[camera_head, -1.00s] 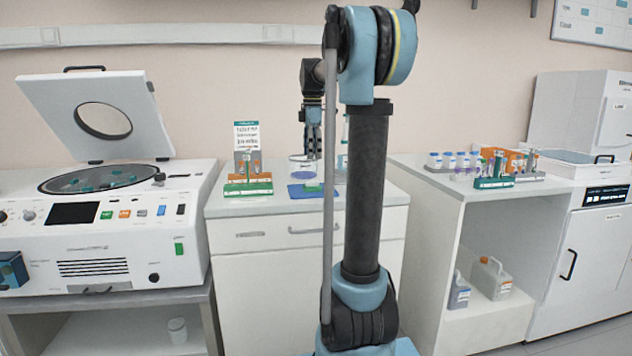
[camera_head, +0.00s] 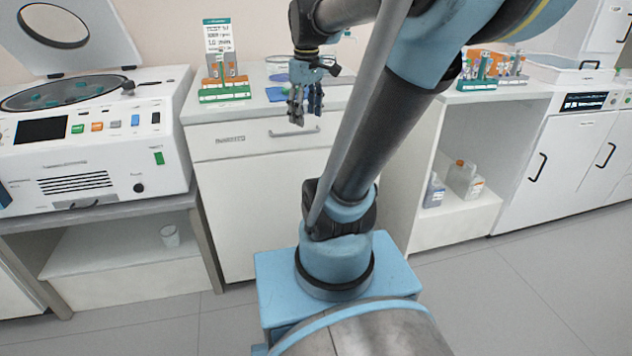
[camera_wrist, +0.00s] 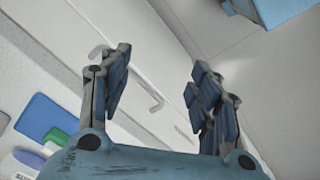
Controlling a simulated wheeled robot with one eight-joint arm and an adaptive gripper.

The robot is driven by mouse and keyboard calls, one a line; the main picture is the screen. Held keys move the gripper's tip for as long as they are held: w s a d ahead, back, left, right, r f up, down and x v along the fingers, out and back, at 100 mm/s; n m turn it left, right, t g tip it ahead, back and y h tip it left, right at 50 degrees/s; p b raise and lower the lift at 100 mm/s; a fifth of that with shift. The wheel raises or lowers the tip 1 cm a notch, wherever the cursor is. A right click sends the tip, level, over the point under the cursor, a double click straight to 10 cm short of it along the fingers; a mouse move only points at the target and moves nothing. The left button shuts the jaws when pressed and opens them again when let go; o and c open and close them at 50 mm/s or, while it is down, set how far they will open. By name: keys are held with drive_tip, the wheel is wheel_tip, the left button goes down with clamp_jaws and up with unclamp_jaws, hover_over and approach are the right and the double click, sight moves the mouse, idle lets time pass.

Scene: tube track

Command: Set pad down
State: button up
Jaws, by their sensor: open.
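A flat blue pad (camera_head: 276,94) lies on the white counter in the head view, partly hidden behind my gripper. It also shows in the wrist view (camera_wrist: 42,117) at the lower left, with a smaller green piece (camera_wrist: 55,137) at its edge. My gripper (camera_head: 306,117) is open and empty, hanging in front of the counter's drawer and apart from the pad. Its two spread fingers also show in the wrist view (camera_wrist: 158,65) with nothing between them.
A green-based rack with orange tubes (camera_head: 224,88) and a sign stands on the counter left of the pad. A centrifuge with a raised lid (camera_head: 75,140) is at the left. More tube racks (camera_head: 482,72) stand on the right bench. The floor (camera_head: 535,285) at right is clear.

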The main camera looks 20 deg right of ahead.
drive_tip(key=s+f+m, duration=0.7)
drive_tip(key=s+f, duration=0.5)
drive_tip(key=f, duration=0.3)
drive_tip(key=shift+s+f+t, duration=0.4)
